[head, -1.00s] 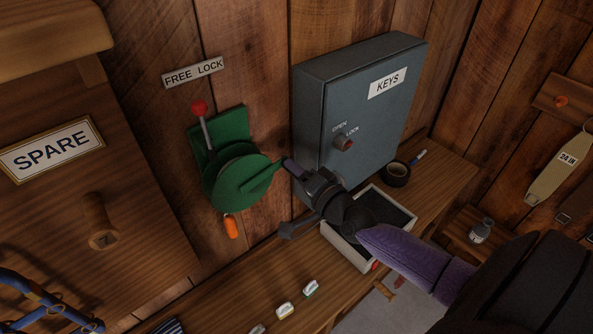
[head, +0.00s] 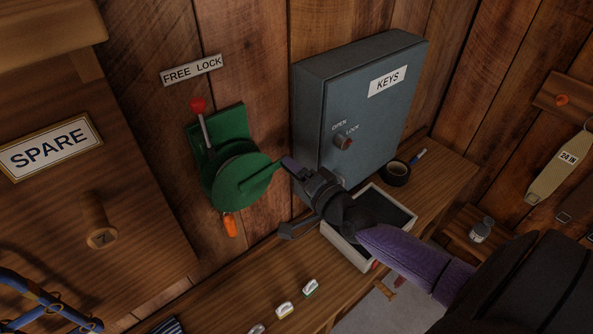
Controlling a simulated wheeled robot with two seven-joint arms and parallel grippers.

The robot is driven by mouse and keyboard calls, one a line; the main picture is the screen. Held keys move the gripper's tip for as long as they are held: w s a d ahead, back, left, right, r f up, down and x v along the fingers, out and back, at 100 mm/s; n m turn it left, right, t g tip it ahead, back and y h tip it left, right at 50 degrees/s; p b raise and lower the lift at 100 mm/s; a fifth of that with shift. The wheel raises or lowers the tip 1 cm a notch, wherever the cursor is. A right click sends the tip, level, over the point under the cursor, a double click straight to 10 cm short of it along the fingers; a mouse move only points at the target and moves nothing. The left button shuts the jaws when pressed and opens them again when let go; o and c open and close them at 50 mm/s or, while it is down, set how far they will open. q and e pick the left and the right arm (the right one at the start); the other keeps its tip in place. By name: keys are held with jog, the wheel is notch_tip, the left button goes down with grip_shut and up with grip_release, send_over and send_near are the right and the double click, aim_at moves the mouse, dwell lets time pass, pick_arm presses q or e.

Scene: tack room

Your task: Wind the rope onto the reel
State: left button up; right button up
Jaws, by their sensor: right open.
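The green reel (head: 240,181) is mounted on the plank wall. Its red-knobbed lever (head: 200,113) points up below the "FREE LOCK" label (head: 191,70). A green crank arm reaches right from the reel's face toward my right gripper. An orange piece (head: 230,224) hangs under the reel. I cannot make out any rope on the reel. My right gripper (head: 284,197) is open, just right of the reel, with one finger near the crank arm's end; whether they touch I cannot tell. My left gripper is out of view.
A grey "KEYS" cabinet (head: 321,121) stands close behind my right gripper. Below it, the bench holds an open tray (head: 343,249), black tape (head: 396,173) and several small tagged items (head: 284,310). A wooden peg (head: 98,222) sticks out at left under "SPARE".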

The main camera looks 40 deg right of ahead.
jog(key=s, duration=1)
jog(key=shift+d+r, duration=0.2)
jog(key=shift+d, duration=0.1)
jog(key=s+f+n+g+h+b, duration=0.1)
jog(key=s+f+n+g+b, duration=0.15)
jog(key=f, duration=0.75)
jog(key=s+f+n+g+b, duration=0.2)
jog(key=s+f+b, duration=0.15)
jog(key=f, duration=0.75)
jog(key=s+f+n+g+h+b, duration=0.1)
jog(key=s+f+n+g+b, duration=0.2)
jog(key=f, duration=0.7)
jog(key=s+a+f+n+g+b, duration=0.4)
jog(key=s+a+f, duration=0.1)
jog(key=s+f, duration=0.4)
jog(key=s+a+f+n+g+b, duration=0.4)
jog(key=s+f, duration=0.6)
jog(key=f, duration=0.4)
jog(key=shift+s+a+f+g+y+b, duration=0.25)
jog(key=shift+a+g+y+b, duration=0.15)
jog(key=shift+a+g+b, duration=0.3)
